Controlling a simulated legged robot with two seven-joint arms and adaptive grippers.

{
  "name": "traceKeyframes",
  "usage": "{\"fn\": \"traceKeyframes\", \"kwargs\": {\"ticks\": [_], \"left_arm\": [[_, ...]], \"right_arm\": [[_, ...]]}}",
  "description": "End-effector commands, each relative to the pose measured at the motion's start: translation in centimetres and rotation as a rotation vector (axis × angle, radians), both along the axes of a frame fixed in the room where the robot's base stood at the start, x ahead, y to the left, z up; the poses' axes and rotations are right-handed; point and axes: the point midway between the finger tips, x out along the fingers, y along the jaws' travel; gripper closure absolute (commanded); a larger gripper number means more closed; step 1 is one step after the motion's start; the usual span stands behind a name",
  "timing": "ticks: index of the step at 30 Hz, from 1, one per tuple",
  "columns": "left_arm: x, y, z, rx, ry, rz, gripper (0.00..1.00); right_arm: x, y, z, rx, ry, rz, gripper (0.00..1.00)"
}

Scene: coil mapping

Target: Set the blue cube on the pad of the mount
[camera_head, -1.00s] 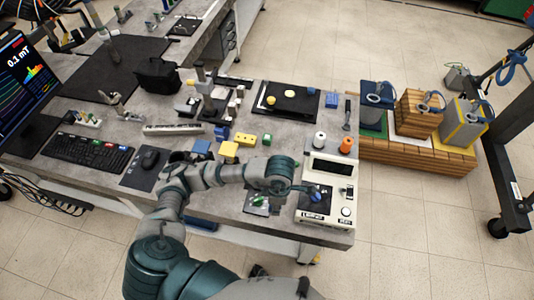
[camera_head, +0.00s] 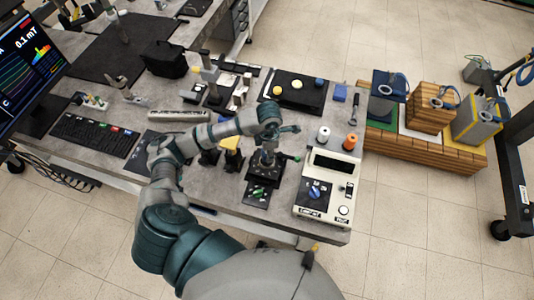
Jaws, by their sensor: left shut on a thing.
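No loose blue cube shows clearly by the fingers. A blue block (camera_head: 340,93) stands at the back right of the bench. My right gripper is not in view.
A white control box (camera_head: 328,176) with a blue knob stands close right of the gripper. A plate with green parts (camera_head: 256,194) lies in front. White (camera_head: 324,133) and orange (camera_head: 350,142) spools stand behind the box.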

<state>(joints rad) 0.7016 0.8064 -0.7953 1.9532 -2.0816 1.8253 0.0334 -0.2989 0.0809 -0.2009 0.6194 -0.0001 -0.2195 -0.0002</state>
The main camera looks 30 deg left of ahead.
Motion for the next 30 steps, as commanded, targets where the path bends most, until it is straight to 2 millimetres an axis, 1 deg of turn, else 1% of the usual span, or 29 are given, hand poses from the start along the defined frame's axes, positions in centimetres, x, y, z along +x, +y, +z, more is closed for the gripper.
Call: {"fn": "traceKeyframes", "kwargs": {"ticks": [2,4,9,11,17,18,20,21,30], "left_arm": [[0.3,0.4,-0.1,-0.001,-0.001,-0.001,0.95],[0.3,0.5,-0.5,-0.001,0.001,0.0,0.95],[0.3,0.8,-3.0,-0.004,0.003,0.001,0.95],[0.3,0.8,-3.6,-0.004,0.003,-0.001,0.95],[0.3,0.8,-3.7,-0.004,-0.001,-0.001,0.95],[0.3,0.8,-3.7,-0.003,0.0,-0.001,0.52],[0.3,0.8,-3.7,-0.003,0.0,-0.001,0.37],[0.3,0.8,-3.7,-0.003,0.0,-0.001,0.34],[0.4,0.5,-3.5,-0.001,-0.001,-0.001,0.34]], "right_arm": [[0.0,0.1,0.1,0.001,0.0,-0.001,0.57],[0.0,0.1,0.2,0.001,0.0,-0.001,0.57],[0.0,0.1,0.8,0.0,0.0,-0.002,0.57],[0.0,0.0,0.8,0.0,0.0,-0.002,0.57],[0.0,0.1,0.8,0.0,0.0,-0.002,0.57],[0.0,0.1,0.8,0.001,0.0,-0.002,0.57],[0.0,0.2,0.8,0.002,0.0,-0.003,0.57],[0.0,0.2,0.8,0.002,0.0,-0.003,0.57],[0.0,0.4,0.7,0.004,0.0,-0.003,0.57]]}}
